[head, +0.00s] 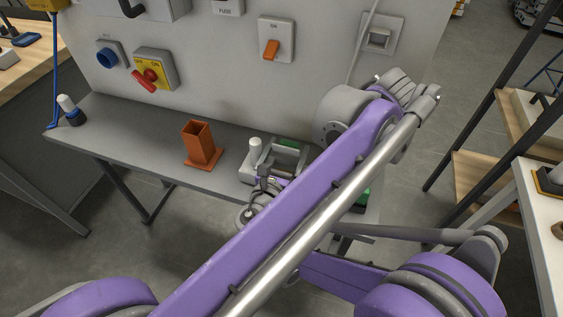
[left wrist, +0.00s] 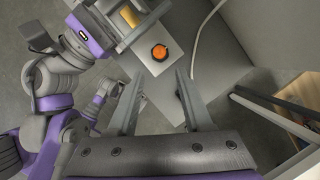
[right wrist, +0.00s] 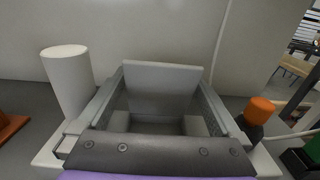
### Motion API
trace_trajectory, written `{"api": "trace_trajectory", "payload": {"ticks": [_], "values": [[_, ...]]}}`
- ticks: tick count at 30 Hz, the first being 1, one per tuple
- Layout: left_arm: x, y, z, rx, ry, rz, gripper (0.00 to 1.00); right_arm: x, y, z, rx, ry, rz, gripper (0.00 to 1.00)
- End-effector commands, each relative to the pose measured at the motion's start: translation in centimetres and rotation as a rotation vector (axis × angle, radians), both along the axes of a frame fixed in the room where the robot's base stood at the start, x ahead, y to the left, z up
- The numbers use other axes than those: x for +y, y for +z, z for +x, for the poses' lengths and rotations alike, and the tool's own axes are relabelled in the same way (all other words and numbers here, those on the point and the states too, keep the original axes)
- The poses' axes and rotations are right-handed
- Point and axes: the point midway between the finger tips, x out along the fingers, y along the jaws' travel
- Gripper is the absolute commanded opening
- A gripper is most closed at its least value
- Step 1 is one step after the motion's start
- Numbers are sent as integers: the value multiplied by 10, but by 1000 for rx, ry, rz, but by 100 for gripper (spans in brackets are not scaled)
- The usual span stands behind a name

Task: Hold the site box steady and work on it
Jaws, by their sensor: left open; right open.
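The site box (right wrist: 46,158) is light grey, with a white cylinder (right wrist: 68,80) at its left and an orange knob (right wrist: 259,110) at its right. In the head view the site box (head: 246,168) stands on the grey bench, partly behind my arm. My right gripper (right wrist: 163,82) is open above it, its fingers either side of an upright grey panel (right wrist: 160,95); I cannot tell whether they touch. My left gripper (left wrist: 160,75) is open and empty near the box's orange-knob side. In the head view it is hidden behind the purple arm.
An orange square holder (head: 201,145) stands on the bench (head: 135,128), left of the box. A white-and-dark cylinder (head: 70,108) is at the bench's left end. The wall panel behind carries switches, including a red-and-yellow one (head: 154,70). A shelf frame (head: 478,120) stands at right.

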Motion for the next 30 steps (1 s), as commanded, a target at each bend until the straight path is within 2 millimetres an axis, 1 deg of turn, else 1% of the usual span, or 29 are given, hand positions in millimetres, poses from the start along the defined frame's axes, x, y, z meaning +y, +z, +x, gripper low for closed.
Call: {"api": "trace_trajectory", "payload": {"ticks": [1,3,6,9,19,20,24,29,30], "values": [[0,0,0,0,0,0,50,-4,0,9,-1,-4,-1,100],[0,0,0,0,0,0,50,-7,0,18,-1,-3,-1,100],[0,0,0,0,0,0,50,-10,0,28,-1,-2,0,100],[0,0,0,0,0,0,50,-12,0,35,-1,-1,0,100],[0,0,0,0,0,0,50,-13,0,38,0,0,0,100],[0,0,0,0,0,0,50,-13,0,38,0,0,0,96],[0,0,0,0,0,0,50,-13,0,38,0,0,0,71],[0,0,0,0,0,0,50,-13,0,38,0,0,0,42],[0,0,0,0,0,0,50,-13,0,38,0,0,0,35]]}}
